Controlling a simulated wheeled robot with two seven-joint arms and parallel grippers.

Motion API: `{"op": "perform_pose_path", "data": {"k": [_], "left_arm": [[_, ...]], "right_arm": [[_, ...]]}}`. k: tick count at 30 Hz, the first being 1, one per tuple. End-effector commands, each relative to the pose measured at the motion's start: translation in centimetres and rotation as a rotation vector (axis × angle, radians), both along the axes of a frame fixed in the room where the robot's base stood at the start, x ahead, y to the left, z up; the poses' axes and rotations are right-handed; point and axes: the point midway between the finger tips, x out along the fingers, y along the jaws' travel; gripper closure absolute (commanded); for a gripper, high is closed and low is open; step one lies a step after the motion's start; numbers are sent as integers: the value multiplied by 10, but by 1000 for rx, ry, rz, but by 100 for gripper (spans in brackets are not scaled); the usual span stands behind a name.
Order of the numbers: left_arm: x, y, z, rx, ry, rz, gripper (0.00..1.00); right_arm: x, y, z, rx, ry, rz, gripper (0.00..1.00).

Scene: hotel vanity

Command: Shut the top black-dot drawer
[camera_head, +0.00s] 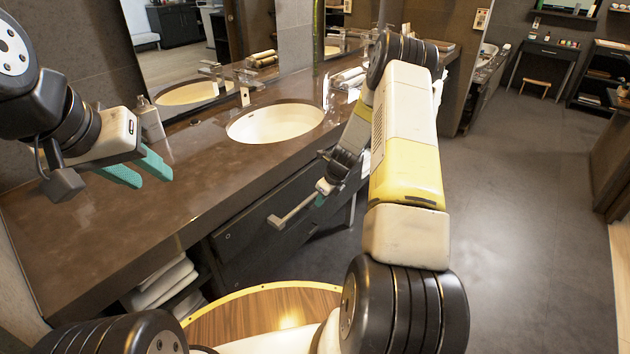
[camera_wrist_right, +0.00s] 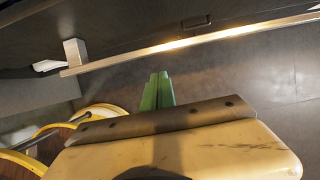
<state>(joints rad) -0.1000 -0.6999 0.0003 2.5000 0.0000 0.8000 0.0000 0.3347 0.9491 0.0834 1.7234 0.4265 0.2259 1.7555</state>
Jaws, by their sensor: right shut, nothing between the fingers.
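A dark drawer front (camera_head: 243,222) with a silver bar handle (camera_head: 292,211) is below the counter in the head view. I cannot tell how far out it stands, and no black dot is clear. The handle (camera_wrist_right: 190,46) crosses the top of the right wrist view in front of a dark panel. My right gripper (camera_head: 321,200) is at the handle's right end in the head view. In the right wrist view its green fingers (camera_wrist_right: 158,90) are shut together and empty, below the bar with a visible gap. My left gripper (camera_head: 153,181) is open and empty above the counter.
The brown counter (camera_head: 120,235) holds a sink (camera_head: 275,123), a soap bottle (camera_head: 150,119) and rolled towels (camera_head: 348,78). Folded white towels (camera_head: 165,284) lie on a shelf at lower left. The floor (camera_head: 520,220) at right is clear.

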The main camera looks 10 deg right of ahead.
Motion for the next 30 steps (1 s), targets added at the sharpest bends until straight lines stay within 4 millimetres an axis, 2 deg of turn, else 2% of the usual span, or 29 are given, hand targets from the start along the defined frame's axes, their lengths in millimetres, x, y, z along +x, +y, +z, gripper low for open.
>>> {"op": "perform_pose_path", "data": {"k": [6, 19, 27, 30], "left_arm": [[0, 0, 0, 0, 0, 0, 64], [0, 0, 0, 0, 0, 0, 64], [0, 0, 0, 0, 0, 0, 64], [0, 0, 0, 0, 0, 0, 64]], "right_arm": [[16, 13, 0, -1, 0, 2, 100], [20, 17, 0, 0, 1, 1, 100], [54, 43, 1, -1, -1, 4, 100], [58, 46, 1, 0, -1, 2, 100]]}}
